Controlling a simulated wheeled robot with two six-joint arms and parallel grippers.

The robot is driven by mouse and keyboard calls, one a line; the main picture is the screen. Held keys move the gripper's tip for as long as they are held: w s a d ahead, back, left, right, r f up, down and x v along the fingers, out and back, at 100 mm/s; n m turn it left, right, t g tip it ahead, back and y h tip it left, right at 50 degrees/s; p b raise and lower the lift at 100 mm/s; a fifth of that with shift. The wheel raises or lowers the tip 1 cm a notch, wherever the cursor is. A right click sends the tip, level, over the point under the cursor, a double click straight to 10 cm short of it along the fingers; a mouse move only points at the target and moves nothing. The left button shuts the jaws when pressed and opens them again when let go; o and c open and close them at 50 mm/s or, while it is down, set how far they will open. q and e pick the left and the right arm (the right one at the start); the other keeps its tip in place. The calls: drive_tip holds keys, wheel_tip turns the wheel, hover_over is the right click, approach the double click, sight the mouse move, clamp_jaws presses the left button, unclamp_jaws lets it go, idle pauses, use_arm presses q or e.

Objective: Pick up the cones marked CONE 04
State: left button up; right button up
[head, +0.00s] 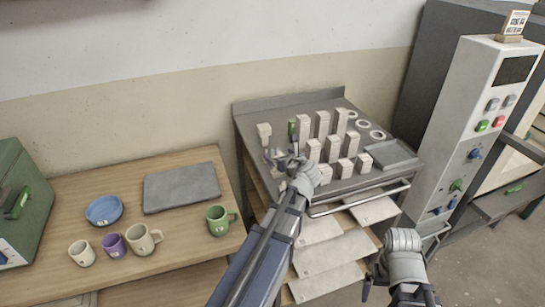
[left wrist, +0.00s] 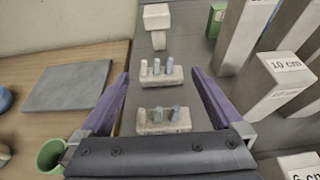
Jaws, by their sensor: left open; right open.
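In the left wrist view a pale block with several small upright cones (left wrist: 160,70) lies between the open fingers of my left gripper (left wrist: 158,78). A nearer block with several cones (left wrist: 164,120) stands just beyond the gripper's palm. Any marks on the cones are too small to read. In the head view my left gripper (head: 283,155) is over the left side of the grey metal table (head: 290,102) and hides these blocks. It holds nothing. My right gripper (head: 372,287) is low at the front right, away from the table, open and empty.
A wooden table (head: 165,245) at left holds mugs, a blue bowl (head: 104,210) and a grey slab (head: 182,187).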

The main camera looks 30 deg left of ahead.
sight(274, 149)
use_arm(q)
drive_tip(key=shift+b+x, duration=0.95)
drive_tip(key=shift+x, duration=1.95)
drive_tip(key=shift+r, duration=0.1)
drive_tip(key=c, duration=1.1)
drive_tip(key=shift+r, duration=0.1)
wheel_tip(274, 149, up, 10)
drive_tip(key=p, duration=1)
